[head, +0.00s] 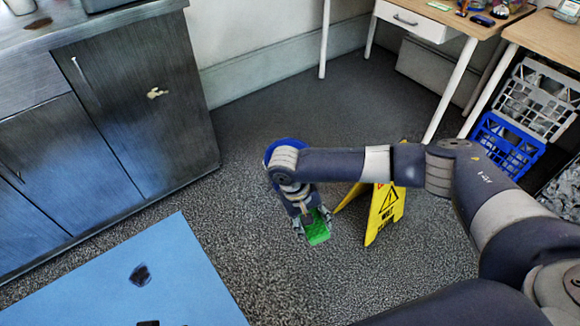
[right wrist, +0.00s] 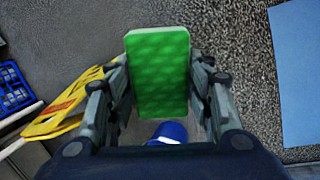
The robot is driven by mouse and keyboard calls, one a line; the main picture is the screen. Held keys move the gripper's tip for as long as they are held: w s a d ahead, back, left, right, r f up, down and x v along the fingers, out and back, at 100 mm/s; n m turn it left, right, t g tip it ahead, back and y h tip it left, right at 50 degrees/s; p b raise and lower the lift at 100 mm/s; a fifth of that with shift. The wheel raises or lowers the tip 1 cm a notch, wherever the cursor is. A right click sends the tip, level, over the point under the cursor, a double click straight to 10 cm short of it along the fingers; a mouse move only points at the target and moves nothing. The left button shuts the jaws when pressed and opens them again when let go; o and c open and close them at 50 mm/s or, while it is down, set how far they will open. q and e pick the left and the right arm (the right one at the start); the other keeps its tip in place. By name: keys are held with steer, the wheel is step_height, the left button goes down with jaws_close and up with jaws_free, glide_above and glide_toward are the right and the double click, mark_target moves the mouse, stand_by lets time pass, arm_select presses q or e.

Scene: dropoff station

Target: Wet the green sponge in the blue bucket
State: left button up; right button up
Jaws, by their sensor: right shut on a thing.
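The green sponge (head: 318,232) is held between the fingers of my right gripper (head: 308,222) in the head view. In the right wrist view the sponge (right wrist: 158,75) stands out between the two fingers, with its broad dimpled face toward the camera. The blue bucket (head: 270,151) is mostly hidden behind my right wrist in the head view; only part of its blue rim shows. The bucket also shows below the sponge in the right wrist view (right wrist: 170,131). The sponge is apart from the bucket in the picture. My left gripper is out of view.
A yellow wet-floor sign (head: 384,210) stands just right of the gripper. A blue surface (head: 120,275) with dark marks lies at lower left. A dark cabinet (head: 130,110) stands at left. Wooden tables (head: 440,15) and a blue crate (head: 507,143) are at right. Grey floor between is open.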

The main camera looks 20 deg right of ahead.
mark_target(311, 229)
steer(key=shift+f+b, duration=0.6)
steer(key=shift+f, duration=1.35)
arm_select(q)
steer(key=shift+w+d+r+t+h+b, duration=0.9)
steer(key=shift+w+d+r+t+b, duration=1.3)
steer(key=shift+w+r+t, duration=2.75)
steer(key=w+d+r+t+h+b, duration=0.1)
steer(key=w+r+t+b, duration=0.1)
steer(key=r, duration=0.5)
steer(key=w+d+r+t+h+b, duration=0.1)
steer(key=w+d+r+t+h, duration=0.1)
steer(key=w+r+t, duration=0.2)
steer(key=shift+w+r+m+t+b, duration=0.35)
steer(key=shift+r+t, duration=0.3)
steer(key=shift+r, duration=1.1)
arm_select(e)
step_height(311, 229, down, 17)
